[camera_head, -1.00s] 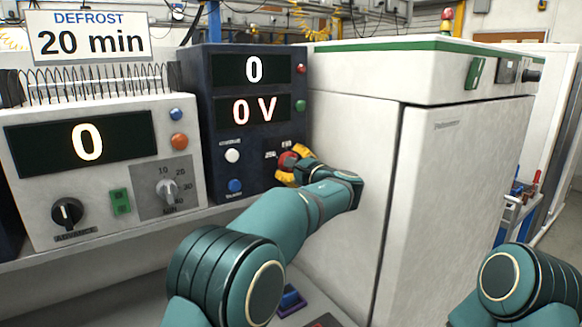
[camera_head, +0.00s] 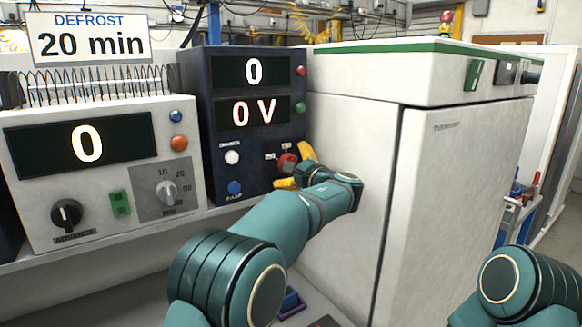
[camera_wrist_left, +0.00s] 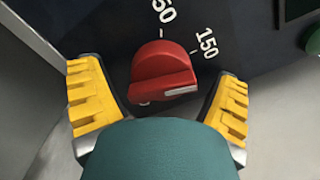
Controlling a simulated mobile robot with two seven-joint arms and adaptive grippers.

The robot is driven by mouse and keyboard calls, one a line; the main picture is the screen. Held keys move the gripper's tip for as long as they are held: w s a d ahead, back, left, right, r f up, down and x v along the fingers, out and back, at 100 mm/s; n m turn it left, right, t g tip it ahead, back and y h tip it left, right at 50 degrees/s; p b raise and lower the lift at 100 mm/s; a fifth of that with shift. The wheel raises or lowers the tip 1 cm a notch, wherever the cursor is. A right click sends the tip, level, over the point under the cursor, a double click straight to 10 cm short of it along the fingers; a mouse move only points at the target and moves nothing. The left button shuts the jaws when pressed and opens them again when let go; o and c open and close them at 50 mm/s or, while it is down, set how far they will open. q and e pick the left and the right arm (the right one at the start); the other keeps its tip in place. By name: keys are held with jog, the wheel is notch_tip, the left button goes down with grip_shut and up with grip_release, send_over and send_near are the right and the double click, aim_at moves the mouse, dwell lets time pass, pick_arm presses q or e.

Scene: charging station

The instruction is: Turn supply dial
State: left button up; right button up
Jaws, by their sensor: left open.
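The supply dial is a red knob (camera_head: 287,163) low on the right of the dark blue supply unit (camera_head: 256,97). In the left wrist view the red knob (camera_wrist_left: 163,74) sits between the two yellow fingers, with its white mark pointing to the right, below the printed 150. My left gripper (camera_head: 295,167) is open around the knob, and it also shows in the left wrist view (camera_wrist_left: 160,100). There is a gap between the knob and each finger. The unit's displays read 0 and 0 V. My right gripper is out of view.
A grey unit (camera_head: 90,185) with a black knob, a timer dial and a 0 display stands to the left. A sign (camera_head: 88,37) reads DEFROST 20 min. A large white cabinet (camera_head: 450,170) stands close to the right of my left gripper.

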pick_arm(q)
jog(key=v, duration=1.2)
